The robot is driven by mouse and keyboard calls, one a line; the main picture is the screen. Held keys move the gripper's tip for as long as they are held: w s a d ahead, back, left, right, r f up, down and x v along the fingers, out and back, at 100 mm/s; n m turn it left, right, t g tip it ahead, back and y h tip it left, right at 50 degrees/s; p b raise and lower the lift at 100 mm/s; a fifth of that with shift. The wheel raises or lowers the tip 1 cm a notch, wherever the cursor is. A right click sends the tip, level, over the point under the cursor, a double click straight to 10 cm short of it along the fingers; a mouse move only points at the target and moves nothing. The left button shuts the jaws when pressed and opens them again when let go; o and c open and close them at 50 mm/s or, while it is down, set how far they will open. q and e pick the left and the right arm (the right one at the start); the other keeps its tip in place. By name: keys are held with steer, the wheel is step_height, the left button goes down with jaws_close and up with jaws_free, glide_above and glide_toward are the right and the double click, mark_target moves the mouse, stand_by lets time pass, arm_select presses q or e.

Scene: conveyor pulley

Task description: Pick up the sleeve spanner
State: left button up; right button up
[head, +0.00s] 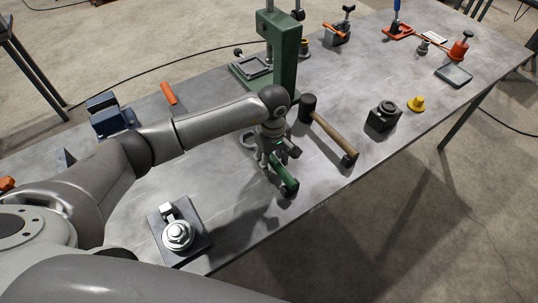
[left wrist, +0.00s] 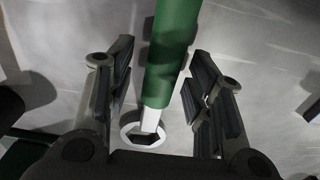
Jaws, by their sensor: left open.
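The sleeve spanner (head: 289,184) has a green handle and lies on the grey table, partly hidden under my left gripper (head: 278,163) in the head view. In the left wrist view, the green handle (left wrist: 172,55) runs between the two fingers, and its pale shank ends in a ring with a hexagonal hole (left wrist: 145,137) near the palm. My left gripper (left wrist: 160,75) is open, one finger on each side of the spanner, with gaps visible on both sides. My right gripper is not in view.
A hammer (head: 333,136) with a wooden handle lies just right of the gripper. A green press (head: 285,50) stands behind. A plate with a bolted pulley piece (head: 178,235) sits front left. A black block (head: 382,116) and yellow part (head: 416,103) stand right. The front table edge is close.

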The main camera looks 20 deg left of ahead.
arm_select(q)
steer(key=shift+c, duration=0.3)
jaws_close()
steer(key=shift+r, duration=0.1)
steer(key=shift+w+r+b, duration=0.1)
steer(key=shift+r+b, duration=0.4)
steer(key=shift+b, duration=0.1)
steer(key=w+a+r+b, duration=0.2)
steer(key=a+r+b, duration=0.4)
steer(key=a+r, duration=0.6)
steer(key=shift+w+a+b, duration=0.2)
steer(key=shift+a+b, duration=0.15)
steer(key=shift+a, duration=0.55)
